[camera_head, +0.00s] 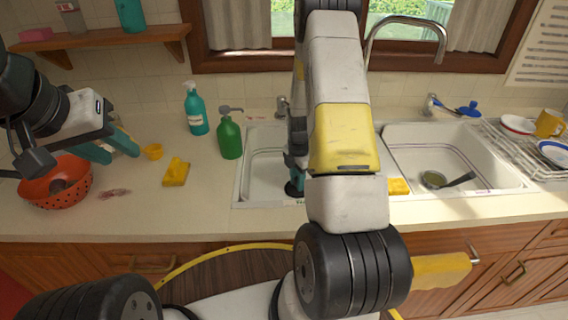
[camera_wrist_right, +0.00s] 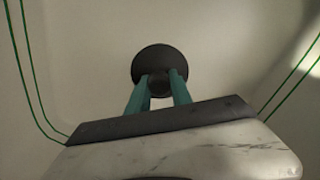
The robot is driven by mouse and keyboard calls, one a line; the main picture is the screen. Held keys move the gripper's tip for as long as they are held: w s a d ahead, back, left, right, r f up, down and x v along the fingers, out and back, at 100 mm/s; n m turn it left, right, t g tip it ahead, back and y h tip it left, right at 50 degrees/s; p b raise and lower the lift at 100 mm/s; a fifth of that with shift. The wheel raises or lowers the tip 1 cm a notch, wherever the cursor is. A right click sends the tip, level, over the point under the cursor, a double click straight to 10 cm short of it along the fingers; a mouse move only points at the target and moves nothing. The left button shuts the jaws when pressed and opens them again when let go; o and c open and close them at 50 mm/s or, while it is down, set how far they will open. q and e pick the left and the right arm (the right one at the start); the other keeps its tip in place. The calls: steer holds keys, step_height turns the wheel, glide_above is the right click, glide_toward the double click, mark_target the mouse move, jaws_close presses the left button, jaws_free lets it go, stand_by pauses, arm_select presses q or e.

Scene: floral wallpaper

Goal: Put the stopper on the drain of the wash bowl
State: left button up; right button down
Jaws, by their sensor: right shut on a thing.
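The dark round stopper (camera_wrist_right: 160,64) is between the teal fingertips of my right gripper (camera_wrist_right: 161,82) in the wrist view. In the head view the stopper (camera_head: 293,188) shows as a dark disc below my right gripper (camera_head: 295,165), inside the left sink bowl (camera_head: 262,172). The drain does not show in either view; my arm covers part of the bowl. I cannot tell whether the stopper touches the bowl floor. My left gripper (camera_head: 112,145) is over the counter at left, fingers apart and empty.
A green soap bottle (camera_head: 230,138) and a teal spray bottle (camera_head: 195,110) stand left of the sink. A red colander (camera_head: 58,187) sits below my left gripper. A yellow sponge (camera_head: 398,186) lies between the bowls. The right bowl (camera_head: 470,150) holds a pan (camera_head: 435,179).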

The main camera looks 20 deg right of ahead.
steer(key=c, duration=1.1)
jaws_free()
steer(key=shift+f, duration=0.1)
steer(key=shift+c, duration=0.2)
steer(key=s+a+r+m+t, duration=0.1)
steer(key=s+a+r+m, duration=0.15)
steer(key=r, duration=0.75)
steer(key=s+a+r+m+t, duration=0.15)
steer(key=r+m, duration=0.25)
steer(key=r, duration=0.6)
steer(key=s+a+r+m, duration=0.2)
steer(key=s+r+m, duration=0.1)
steer(key=r, duration=0.6)
steer(key=s+a+r+m+t+y, duration=0.1)
steer(key=s+a+r+m+t, duration=0.1)
steer(key=s, duration=0.5)
steer(key=s+a+r+m+t+y, duration=0.1)
steer(key=s+a+r+m, duration=0.3)
steer(key=s+r+m, duration=0.3)
steer(key=shift+s+m+t, duration=0.35)
steer(key=shift+s+m, duration=0.2)
steer(key=shift+m, duration=0.5)
steer(key=shift+r, duration=0.1)
